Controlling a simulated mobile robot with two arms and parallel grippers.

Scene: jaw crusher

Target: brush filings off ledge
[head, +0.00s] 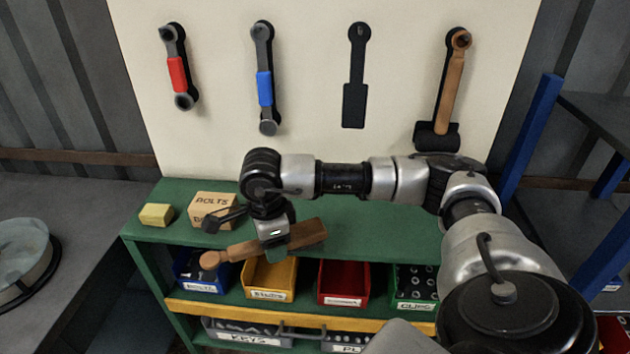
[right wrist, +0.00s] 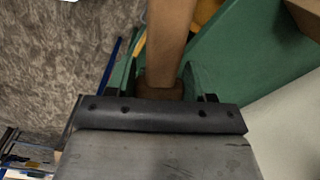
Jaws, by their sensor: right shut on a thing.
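A wooden brush (head: 310,233) with a brown handle and a rounded end at the left is in my right gripper (head: 275,243), which is shut on it. The brush is held roughly level, slightly tilted, at the front edge of the green bench top (head: 370,225); I cannot tell if it touches. In the right wrist view the brown wood (right wrist: 170,45) runs up from between the fingers. Bristles are not clearly visible. A yellow ledge (head: 350,316) runs along the front below the bins. I cannot make out filings on any surface. My left gripper is not in view.
A yellow block (head: 156,214) and a bolts box (head: 212,207) stand on the bench's left. Blue (head: 200,283), yellow (head: 268,292), red (head: 343,298) and green bins sit below. Wrenches and a hammer (head: 450,90) hang on the board beside an empty black outline (head: 355,80). Bench right is clear.

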